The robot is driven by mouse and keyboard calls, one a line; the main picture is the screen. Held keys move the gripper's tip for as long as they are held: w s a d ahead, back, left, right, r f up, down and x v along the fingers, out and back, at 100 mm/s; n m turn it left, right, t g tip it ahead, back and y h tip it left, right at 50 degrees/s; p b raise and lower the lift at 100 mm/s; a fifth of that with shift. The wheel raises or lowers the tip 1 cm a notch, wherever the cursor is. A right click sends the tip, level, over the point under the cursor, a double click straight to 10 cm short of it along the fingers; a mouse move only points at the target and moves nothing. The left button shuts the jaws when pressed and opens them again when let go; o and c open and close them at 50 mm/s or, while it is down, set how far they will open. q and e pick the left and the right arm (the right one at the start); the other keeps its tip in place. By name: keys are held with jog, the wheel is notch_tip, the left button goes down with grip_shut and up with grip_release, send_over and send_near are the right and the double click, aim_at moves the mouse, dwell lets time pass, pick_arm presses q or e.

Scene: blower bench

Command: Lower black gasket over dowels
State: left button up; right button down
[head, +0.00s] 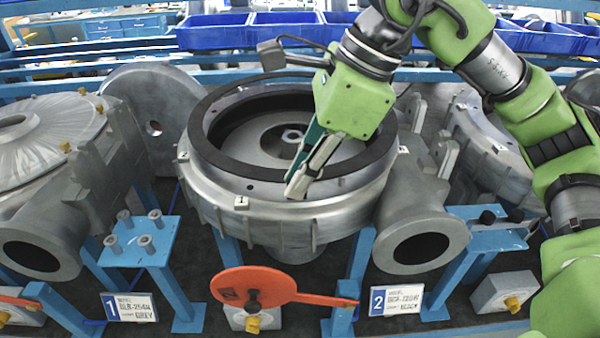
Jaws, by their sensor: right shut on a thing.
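The black gasket (222,164) is a wide flat ring over the round opening of the middle blower housing (300,213). It lies close to the grey flange, looks slightly off-centre on it, and I cannot tell whether it touches. My right gripper (303,180) reaches in from the upper right and is shut on the front part of the gasket, its fingertips hiding a piece of the ring. The dowels cannot be made out clearly; a small dark spot shows on the front flange near the numbered tag (241,202). My left gripper is not in view.
Other grey housings stand at left (45,150) and right (480,130). A blue stand with several pegs (140,243) is at front left. An orange lever (253,288) and number signs (397,301) are in front. Blue bins (290,32) line the back.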

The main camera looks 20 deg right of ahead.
jog(key=shift+f+b, duration=1.45)
jog(key=shift+b, duration=0.3)
dwell(2.8)
jog(key=c, duration=2)
grip_release()
jog(key=v, duration=1.2)
